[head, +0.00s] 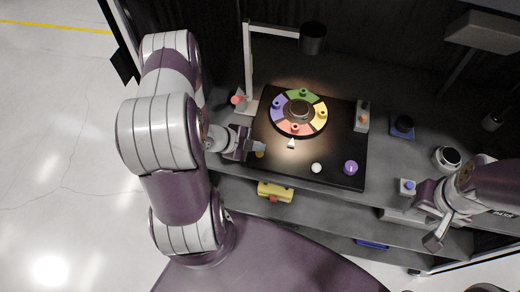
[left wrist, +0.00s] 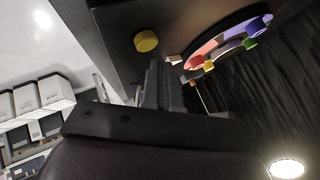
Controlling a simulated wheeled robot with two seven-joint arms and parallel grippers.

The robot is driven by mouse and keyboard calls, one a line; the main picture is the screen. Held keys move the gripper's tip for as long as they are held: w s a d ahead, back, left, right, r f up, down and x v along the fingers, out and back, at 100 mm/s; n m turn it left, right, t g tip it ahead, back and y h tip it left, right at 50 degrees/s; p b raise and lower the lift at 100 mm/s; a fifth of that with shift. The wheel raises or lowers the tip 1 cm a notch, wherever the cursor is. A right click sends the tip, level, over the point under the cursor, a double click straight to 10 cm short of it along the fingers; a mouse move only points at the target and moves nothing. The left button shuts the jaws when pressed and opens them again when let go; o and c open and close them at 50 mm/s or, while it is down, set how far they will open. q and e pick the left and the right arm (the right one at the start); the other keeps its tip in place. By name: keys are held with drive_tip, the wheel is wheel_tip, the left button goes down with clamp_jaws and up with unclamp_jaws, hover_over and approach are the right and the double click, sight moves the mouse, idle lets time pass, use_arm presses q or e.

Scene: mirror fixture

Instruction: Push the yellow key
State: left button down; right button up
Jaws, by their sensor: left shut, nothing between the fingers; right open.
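The yellow key (head: 259,154) is a small round button at the near left corner of a black board (head: 335,180). My left gripper partly hides it in the head view. In the left wrist view the yellow key (left wrist: 146,41) shows whole, up and left of the fingertips, with a visible gap in the picture. My left gripper (head: 262,146) is shut and empty, close beside the key; its fingers (left wrist: 160,75) show together in the left wrist view. I cannot tell its height over the board. My right gripper (head: 433,241) is open and empty, at the far right.
A ring of coloured segments with knobs (head: 299,112) sits on the board behind the key. A white key (head: 316,168) and a purple key (head: 350,168) lie to the right. A lamp (head: 313,38) hangs above. A yellow item (head: 275,191) is on the shelf below.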

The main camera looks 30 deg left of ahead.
sight(257, 154)
use_arm(q)
wheel_tip(257, 154, up, 6)
drive_tip(key=p, duration=0.5)
